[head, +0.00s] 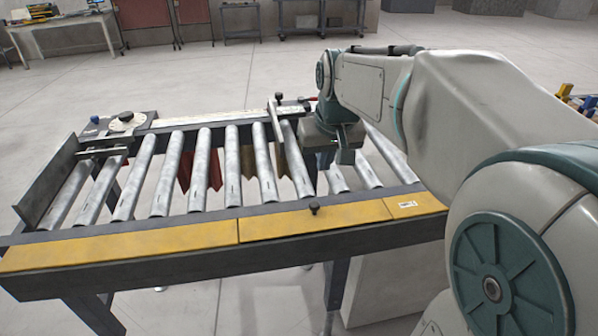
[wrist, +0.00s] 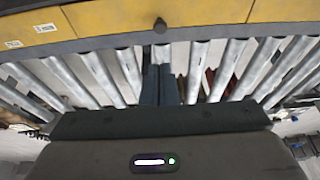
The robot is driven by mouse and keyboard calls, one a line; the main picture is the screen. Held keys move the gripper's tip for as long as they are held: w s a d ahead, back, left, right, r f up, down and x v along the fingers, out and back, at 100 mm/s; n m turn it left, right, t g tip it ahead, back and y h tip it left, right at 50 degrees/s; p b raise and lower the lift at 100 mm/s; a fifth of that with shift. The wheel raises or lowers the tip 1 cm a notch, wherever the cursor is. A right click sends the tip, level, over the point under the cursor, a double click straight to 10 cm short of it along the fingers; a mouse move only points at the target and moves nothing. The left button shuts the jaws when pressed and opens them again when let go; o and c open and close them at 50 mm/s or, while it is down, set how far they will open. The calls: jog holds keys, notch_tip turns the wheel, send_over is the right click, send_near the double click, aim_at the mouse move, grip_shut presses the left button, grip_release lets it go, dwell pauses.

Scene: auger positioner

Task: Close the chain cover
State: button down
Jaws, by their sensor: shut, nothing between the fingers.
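The chain cover appears to be the yellow panel (head: 285,222) in the middle of the conveyor's front rail, with a small dark knob (head: 314,208) at its inner edge. In the wrist view the yellow panel (wrist: 205,12) runs along the top, with the knob (wrist: 160,25) near the middle. I cannot tell how far the panel is tilted or open. My gripper (head: 345,157) is over the rollers, behind the knob and slightly right of it, apart from the panel. In the wrist view its fingers (wrist: 160,78) are together and empty, pointing toward the knob.
Metal rollers (head: 202,170) fill the conveyor bed. A longer yellow panel (head: 130,248) lies left of the cover, and a short labelled one (head: 414,204) lies right. A dial positioner (head: 122,123) and an upright stop (head: 274,117) stand at the back.

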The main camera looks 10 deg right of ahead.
jog(key=p, duration=0.2)
send_near(315, 205)
jog(key=x, duration=0.5)
jog(key=shift+w+f, duration=0.15)
jog(key=shift+w, duration=0.15)
jog(key=shift+f, duration=0.45)
jog(key=shift+w+f+b, duration=0.2)
jog(key=shift+f+b, duration=0.4)
jog(key=shift+b, duration=0.45)
jog(key=shift+s, duration=0.15)
